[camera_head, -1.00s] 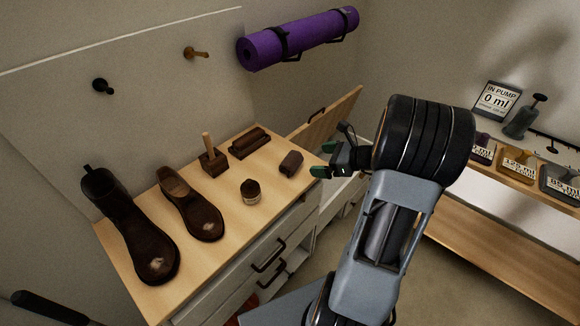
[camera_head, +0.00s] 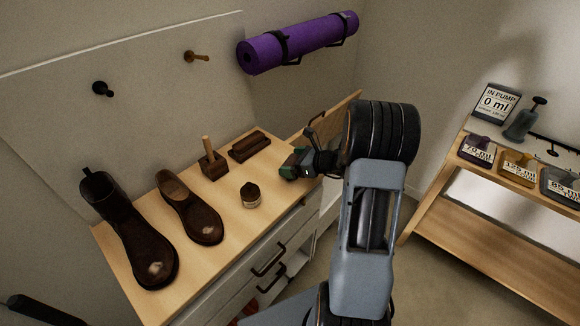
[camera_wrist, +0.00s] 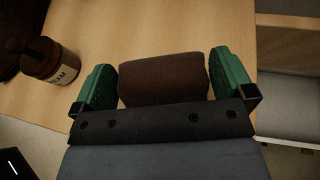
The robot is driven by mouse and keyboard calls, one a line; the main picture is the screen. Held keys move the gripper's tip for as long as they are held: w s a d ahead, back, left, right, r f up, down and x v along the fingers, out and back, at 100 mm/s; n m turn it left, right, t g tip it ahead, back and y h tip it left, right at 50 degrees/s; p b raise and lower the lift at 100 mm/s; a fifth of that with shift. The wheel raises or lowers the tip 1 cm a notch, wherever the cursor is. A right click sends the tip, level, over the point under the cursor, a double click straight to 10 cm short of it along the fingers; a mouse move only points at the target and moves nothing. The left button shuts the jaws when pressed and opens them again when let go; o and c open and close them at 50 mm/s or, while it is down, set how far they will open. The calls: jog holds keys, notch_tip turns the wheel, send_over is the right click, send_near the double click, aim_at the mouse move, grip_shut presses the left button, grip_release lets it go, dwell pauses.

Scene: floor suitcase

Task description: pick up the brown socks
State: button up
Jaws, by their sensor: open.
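The brown socks (camera_wrist: 163,79) are a small dark brown roll on the wooden cabinet top, seen in the wrist view. They lie between the two green fingertips of my gripper (camera_wrist: 165,85), with one finger to each side. The gripper is open, with a small gap on the left and little or none visible on the right. In the head view my gripper (camera_head: 293,165) is low over the right end of the cabinet top and mostly hides the socks.
A jar (camera_head: 250,195), a wooden-handled brush (camera_head: 212,160), a brown brush block (camera_head: 249,146), a shoe (camera_head: 195,212) and a boot (camera_head: 140,240) stand on the cabinet top (camera_head: 232,228). A raised wooden panel (camera_head: 340,112) is behind my gripper. A shelf with labelled bottles (camera_head: 515,160) is right.

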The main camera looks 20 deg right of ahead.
jog(key=shift+x, duration=0.75)
jog(key=c, duration=0.6)
jog(key=shift+r, duration=0.15)
